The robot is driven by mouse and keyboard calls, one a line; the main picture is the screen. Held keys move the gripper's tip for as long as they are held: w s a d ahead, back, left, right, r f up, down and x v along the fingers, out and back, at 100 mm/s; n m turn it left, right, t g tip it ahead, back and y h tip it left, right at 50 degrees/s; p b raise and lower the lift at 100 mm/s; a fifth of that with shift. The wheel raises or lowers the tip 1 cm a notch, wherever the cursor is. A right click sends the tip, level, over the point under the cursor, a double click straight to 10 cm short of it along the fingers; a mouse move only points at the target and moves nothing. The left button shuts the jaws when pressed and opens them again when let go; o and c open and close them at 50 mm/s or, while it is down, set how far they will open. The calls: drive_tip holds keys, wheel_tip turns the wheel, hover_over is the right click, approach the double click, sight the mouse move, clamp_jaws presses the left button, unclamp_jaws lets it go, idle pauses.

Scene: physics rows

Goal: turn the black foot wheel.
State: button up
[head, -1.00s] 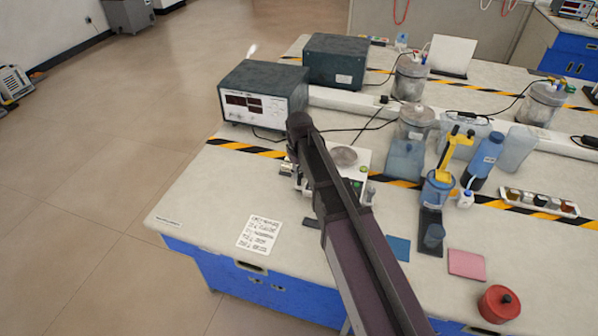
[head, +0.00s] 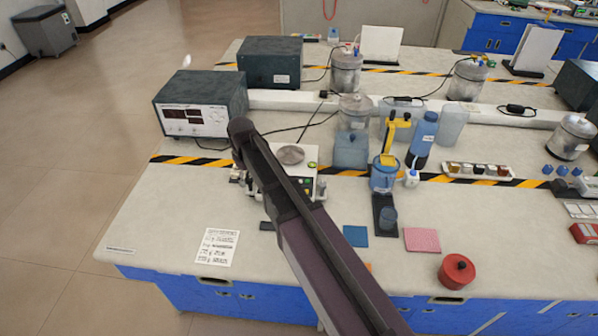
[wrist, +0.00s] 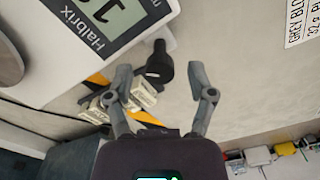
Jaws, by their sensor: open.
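The black foot wheel (wrist: 158,62) shows in the wrist view as a dark knob with a round end, beside the white balance (wrist: 62,62) marked Halbrix. My gripper (wrist: 167,88) is open, its two fingers spread either side of the wheel's lower end in the picture. No contact shows, and I cannot tell the depth between them. In the head view the balance (head: 301,179) stands on the bench with a round metal pan (head: 291,155). My own arm crosses in front of its left part there, and the foot wheel cannot be made out.
A dark power supply (head: 205,103) stands behind the balance to the left. A label sheet (head: 218,247) lies in front. Striped tape crosses the bench.

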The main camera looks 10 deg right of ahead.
sight(249, 178)
drive_tip(key=shift+n, duration=0.3)
drive_tip(key=shift+n, duration=1.8)
drive_tip(key=n, duration=0.3)
drive_tip(key=shift+n, duration=0.3)
wheel_tip(249, 178, up, 14)
drive_tip(key=p, duration=1.4)
drive_tip(key=s+d+m, duration=1.6)
drive_tip(key=d+m, duration=0.1)
drive_tip(key=d, duration=0.4)
drive_tip(key=shift+s+r+p, duration=0.15)
drive_tip(key=shift+r+p, duration=0.2)
drive_tip(key=shift+s+d, duration=0.1)
drive_tip(key=shift+d, duration=0.05)
